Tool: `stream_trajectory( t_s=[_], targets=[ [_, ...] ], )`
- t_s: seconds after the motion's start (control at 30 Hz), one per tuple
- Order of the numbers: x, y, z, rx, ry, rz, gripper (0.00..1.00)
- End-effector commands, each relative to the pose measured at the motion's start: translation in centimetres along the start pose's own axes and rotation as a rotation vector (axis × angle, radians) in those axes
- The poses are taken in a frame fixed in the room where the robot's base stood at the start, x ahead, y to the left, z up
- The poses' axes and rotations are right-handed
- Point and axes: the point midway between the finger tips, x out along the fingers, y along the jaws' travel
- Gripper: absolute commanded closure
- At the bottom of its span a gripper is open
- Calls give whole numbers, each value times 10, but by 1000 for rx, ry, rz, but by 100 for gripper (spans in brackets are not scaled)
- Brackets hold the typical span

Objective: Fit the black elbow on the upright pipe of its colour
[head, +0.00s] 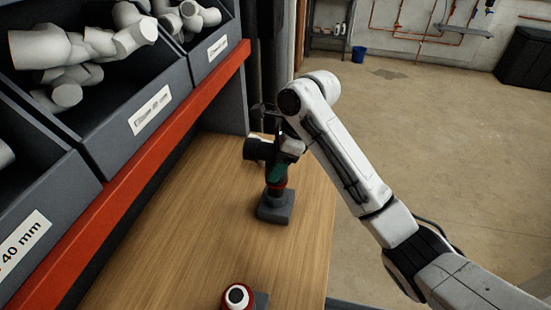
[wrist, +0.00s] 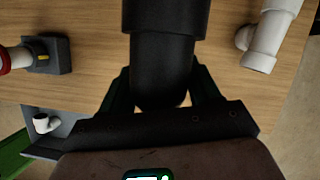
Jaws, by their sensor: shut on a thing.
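The black elbow (head: 256,149) is in my gripper (head: 277,160), with one mouth facing left in the head view. In the wrist view the elbow (wrist: 165,55) fills the upper middle, between the dark green fingers of my gripper (wrist: 160,100), which is shut on it. Directly below it in the head view is an upright dark pipe with a red collar (head: 276,187) on a grey base block (head: 274,212). Elbow and fingers hide the pipe's top, so I cannot tell whether the elbow is seated on it or just above.
A red-collared white upright pipe (head: 238,296) stands at the near table edge. Grey bins (head: 130,120) of white fittings line the left behind a red rail (head: 130,185). A white fitting (wrist: 262,50) shows in the wrist view. The wooden tabletop (head: 200,230) is clear between the pipes.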

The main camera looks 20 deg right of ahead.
Motion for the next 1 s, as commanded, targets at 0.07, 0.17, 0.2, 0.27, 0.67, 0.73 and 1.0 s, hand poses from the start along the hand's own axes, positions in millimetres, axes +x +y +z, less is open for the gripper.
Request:
stream_trajectory(
  t_s=[0.07,0.17,0.2,0.27,0.67,0.73,1.0],
  targets=[
    [1,0,0,0,0,0,70],
    [1,0,0,0,0,0,70],
    [1,0,0,0,0,0,70],
    [1,0,0,0,0,0,70],
    [1,0,-1,1,0,0,9],
    [1,0,-1,1,0,0,8],
    [-4,0,0,0,0,0,8]
  ],
)
